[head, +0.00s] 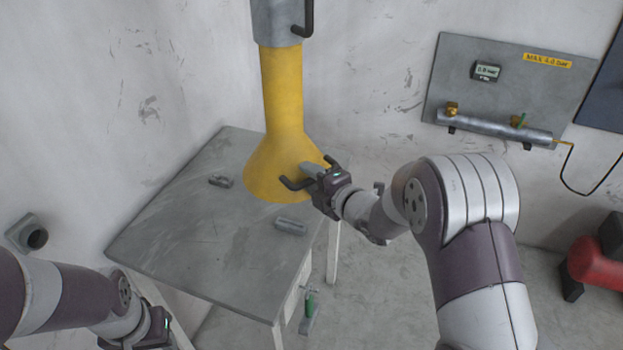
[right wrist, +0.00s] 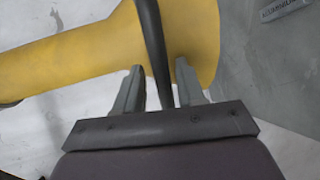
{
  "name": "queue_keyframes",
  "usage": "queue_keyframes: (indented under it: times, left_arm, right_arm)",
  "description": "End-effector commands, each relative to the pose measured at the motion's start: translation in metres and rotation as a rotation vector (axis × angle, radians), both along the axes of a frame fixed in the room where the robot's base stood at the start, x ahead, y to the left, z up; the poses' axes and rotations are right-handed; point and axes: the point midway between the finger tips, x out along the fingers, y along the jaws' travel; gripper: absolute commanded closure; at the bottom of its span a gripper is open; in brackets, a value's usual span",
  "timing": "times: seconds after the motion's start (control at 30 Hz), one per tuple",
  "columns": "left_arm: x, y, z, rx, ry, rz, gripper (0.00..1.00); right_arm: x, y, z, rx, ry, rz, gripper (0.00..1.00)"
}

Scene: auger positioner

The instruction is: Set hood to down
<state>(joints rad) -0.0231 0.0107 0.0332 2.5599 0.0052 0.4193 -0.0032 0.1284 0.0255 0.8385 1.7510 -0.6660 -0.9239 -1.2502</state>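The yellow hood (head: 272,165) hangs from a grey pipe (head: 278,20) with its flared mouth above the table; it also fills much of the right wrist view (right wrist: 90,50). A dark bar handle (head: 292,185) sticks out from the hood's lower rim. My right gripper (head: 312,175) is at this handle. In the right wrist view the handle bar (right wrist: 152,40) passes between my two fingers, with a visible gap on each side, so the gripper is open around it. My left gripper (head: 155,332) is low at the left, partly cut off, its fingers not clear.
The grey table (head: 180,240) below the hood carries small grey parts (head: 290,226) (head: 220,181). A second dark handle (head: 305,18) is on the upper pipe. A wall panel (head: 450,85) with gauge and valves is at right, and a red machine (head: 595,262) is on the floor.

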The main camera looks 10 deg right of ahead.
Motion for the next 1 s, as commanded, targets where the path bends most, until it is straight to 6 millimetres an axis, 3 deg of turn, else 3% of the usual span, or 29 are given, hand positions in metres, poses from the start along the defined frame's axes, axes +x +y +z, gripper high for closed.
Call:
queue_keyframes:
  times: [0.27,0.7,1.0]
  left_arm:
    - [0.000,0.000,-0.006,0.000,0.000,0.000,0.57]
    - [0.000,0.000,-0.021,0.000,0.000,0.000,0.57]
    - [0.000,0.000,-0.021,0.000,0.000,0.000,0.57]
  right_arm:
    - [-0.015,-0.007,0.002,-0.002,-0.002,-0.001,0.61]
    - [-0.104,-0.046,0.023,0.001,-0.001,-0.004,0.61]
    - [-0.115,-0.049,0.026,0.001,0.000,0.000,0.61]
